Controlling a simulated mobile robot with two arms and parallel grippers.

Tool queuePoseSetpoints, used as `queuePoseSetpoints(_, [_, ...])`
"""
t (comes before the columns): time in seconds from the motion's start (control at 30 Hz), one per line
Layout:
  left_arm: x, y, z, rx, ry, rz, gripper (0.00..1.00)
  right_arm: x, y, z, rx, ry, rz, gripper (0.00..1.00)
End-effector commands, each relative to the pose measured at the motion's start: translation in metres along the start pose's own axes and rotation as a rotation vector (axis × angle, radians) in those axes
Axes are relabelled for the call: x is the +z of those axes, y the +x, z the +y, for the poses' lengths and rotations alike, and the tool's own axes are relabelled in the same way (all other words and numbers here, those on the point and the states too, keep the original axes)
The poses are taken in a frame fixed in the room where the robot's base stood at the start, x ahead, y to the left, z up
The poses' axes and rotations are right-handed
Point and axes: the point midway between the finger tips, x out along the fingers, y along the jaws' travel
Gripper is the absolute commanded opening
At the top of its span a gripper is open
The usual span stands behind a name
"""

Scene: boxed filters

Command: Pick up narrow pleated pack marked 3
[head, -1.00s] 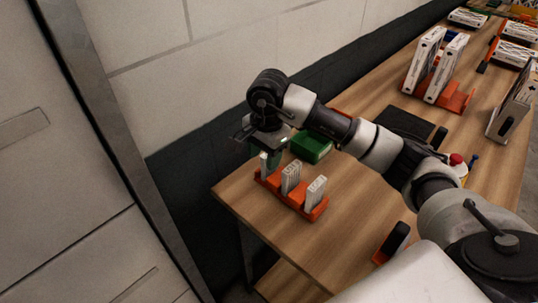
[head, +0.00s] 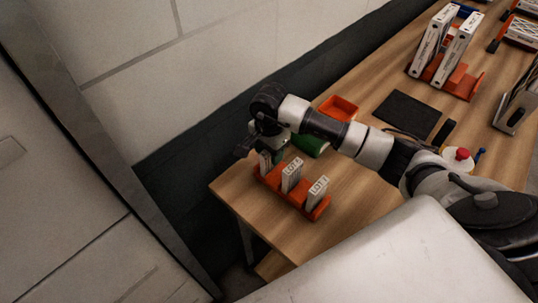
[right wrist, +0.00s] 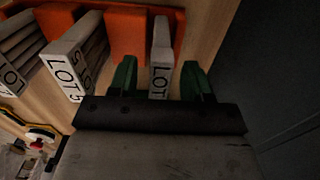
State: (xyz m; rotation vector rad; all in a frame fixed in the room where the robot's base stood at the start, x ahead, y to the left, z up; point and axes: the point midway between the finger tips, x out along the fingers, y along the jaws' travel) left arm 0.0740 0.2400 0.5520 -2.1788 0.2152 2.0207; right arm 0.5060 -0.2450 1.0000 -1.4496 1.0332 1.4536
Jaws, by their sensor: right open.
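The orange rack (head: 311,215) stands near the table's left corner and holds three pale packs in a row. The narrow pack (head: 265,160) is the leftmost and sits upright under my right gripper (head: 272,151). In the right wrist view the narrow pack (right wrist: 161,68) stands between the two green fingers of my open right gripper (right wrist: 159,82), with a gap on each side. Its label reads LOT; the number is hidden by the gripper body. My left gripper is not in view.
Beside it in the rack are a wider pack marked LOT 5 (right wrist: 66,66) and another LOT pack (head: 317,192). A green bin (head: 311,146) and an orange tray (head: 339,107) stand behind. The table in front of the rack is clear.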

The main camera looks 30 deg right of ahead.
Motion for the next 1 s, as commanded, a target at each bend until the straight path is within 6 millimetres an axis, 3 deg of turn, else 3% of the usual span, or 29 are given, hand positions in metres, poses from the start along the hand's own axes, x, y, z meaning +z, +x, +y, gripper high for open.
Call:
queuePoseSetpoints(0.13, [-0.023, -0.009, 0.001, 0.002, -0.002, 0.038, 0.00, 0.001, 0.016, 0.000, 0.001, 0.000, -0.002, 0.49])
queuePoseSetpoints(0.4, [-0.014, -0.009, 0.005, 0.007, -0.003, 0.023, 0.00, 0.000, 0.022, 0.000, -0.001, -0.001, 0.000, 0.49])
queuePoseSetpoints(0.73, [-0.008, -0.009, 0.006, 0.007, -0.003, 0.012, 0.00, 0.000, 0.021, 0.000, -0.001, -0.001, 0.000, 0.00])
queuePoseSetpoints(1.0, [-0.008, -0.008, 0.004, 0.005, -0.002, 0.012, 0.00, 0.000, 0.020, 0.000, -0.002, -0.001, 0.000, 0.00])
